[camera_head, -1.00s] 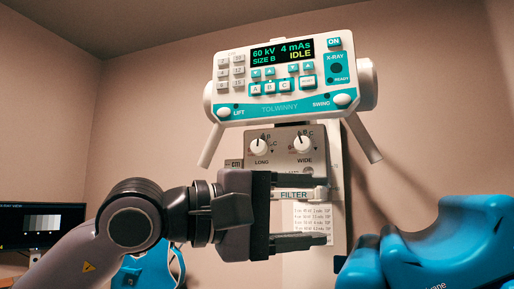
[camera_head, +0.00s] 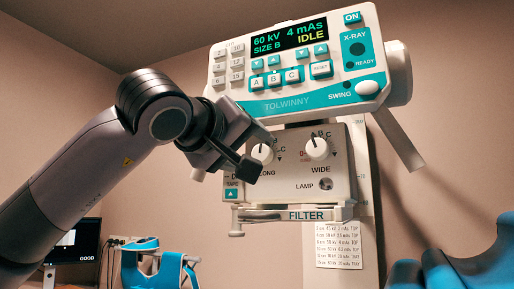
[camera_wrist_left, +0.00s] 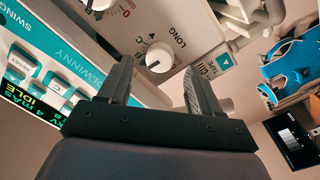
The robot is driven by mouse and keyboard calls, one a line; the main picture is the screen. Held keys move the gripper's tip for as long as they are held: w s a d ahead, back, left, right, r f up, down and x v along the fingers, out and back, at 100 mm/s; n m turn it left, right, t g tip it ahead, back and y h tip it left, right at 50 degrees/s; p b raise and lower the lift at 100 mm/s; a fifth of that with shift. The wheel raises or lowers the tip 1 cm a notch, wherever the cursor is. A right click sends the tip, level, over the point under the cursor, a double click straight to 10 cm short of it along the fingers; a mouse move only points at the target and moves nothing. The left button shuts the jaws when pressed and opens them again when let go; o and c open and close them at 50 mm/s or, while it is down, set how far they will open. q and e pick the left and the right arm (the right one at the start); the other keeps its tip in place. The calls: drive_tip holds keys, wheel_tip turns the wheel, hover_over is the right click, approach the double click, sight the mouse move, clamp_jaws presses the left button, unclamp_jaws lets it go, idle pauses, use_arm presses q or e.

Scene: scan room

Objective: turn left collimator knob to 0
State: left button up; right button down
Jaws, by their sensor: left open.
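The left collimator knob, white and marked LONG (camera_head: 262,153), sits on the grey collimator panel (camera_head: 290,187), partly covered by my left gripper (camera_head: 254,152) in the head view. In the left wrist view the knob (camera_wrist_left: 159,58) shows beyond and between the two dark fingertips of my open left gripper (camera_wrist_left: 158,72). The fingers look apart from the knob, with nothing between them. The exact scale mark its pointer meets is hard to read. The right knob, marked WIDE (camera_head: 317,148), points roughly up. My right gripper is not in view.
The control console (camera_head: 290,75), reading IDLE, overhangs the knobs closely. A FILTER rail (camera_head: 305,215) juts out below the panel. Blue padded shapes (camera_head: 460,265) stand at lower right, and a monitor (camera_head: 75,245) at lower left.

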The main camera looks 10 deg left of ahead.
sight(260, 154)
use_arm(q)
drive_tip(key=shift+x, duration=1.55)
drive_tip(key=shift+f, duration=0.1)
drive_tip(key=c, duration=1)
drive_tip(key=shift+c, duration=0.2)
